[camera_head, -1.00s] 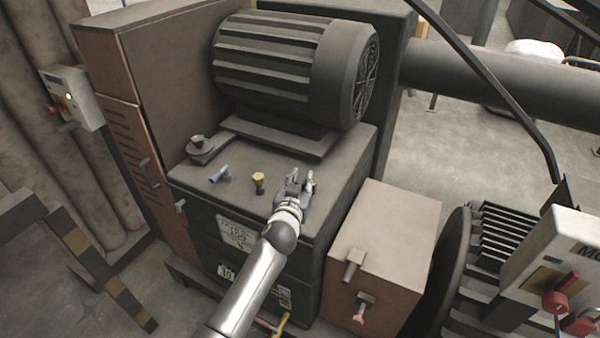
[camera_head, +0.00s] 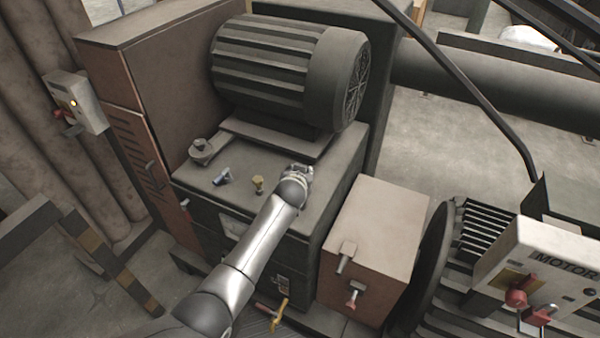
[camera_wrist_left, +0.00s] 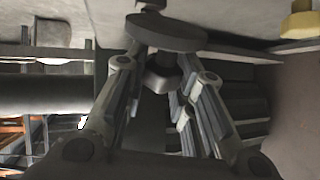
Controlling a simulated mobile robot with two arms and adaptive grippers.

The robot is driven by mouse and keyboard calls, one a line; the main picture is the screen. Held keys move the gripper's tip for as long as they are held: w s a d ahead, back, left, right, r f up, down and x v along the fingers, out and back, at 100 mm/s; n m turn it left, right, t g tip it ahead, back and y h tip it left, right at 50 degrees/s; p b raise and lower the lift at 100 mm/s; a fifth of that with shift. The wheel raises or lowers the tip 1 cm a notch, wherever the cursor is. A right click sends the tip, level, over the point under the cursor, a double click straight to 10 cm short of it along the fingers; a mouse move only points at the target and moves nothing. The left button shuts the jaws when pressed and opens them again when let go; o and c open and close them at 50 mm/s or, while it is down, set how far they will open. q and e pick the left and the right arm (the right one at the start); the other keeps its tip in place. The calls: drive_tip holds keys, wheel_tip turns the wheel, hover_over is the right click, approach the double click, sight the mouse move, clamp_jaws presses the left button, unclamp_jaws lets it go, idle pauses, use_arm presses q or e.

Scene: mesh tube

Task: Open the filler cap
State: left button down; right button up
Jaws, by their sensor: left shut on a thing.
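My left gripper (camera_head: 300,170) is over the right part of the dark cabinet's top, in front of the motor's base. The head view shows mostly its back. In the left wrist view its fingers (camera_wrist_left: 160,88) are on either side of a dark angular knob (camera_wrist_left: 163,76), and it is shut on it. The knob joins a flat dark round disc (camera_wrist_left: 165,32), which looks like the filler cap. The cap is hidden behind the gripper in the head view. A small dark stub (camera_wrist_left: 150,5) shows beyond the disc; whether the disc is raised I cannot tell. My right gripper is not in view.
A yellow fitting (camera_head: 258,184), a blue-grey fitting (camera_head: 222,177) and a dark knobbed fitting (camera_head: 202,150) stand left of the gripper. The ribbed motor (camera_head: 285,70) is behind. A tan box (camera_head: 375,225) stands right, near a red-knobbed motor panel (camera_head: 545,265).

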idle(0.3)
use_arm(q)
drive_tip(key=c, duration=1.2)
unclamp_jaws()
drive_tip(key=shift+s+r, duration=0.1)
drive_tip(key=shift+v, duration=5.85)
drive_tip(key=shift+d+r, duration=0.1)
drive_tip(key=shift+c, duration=0.4)
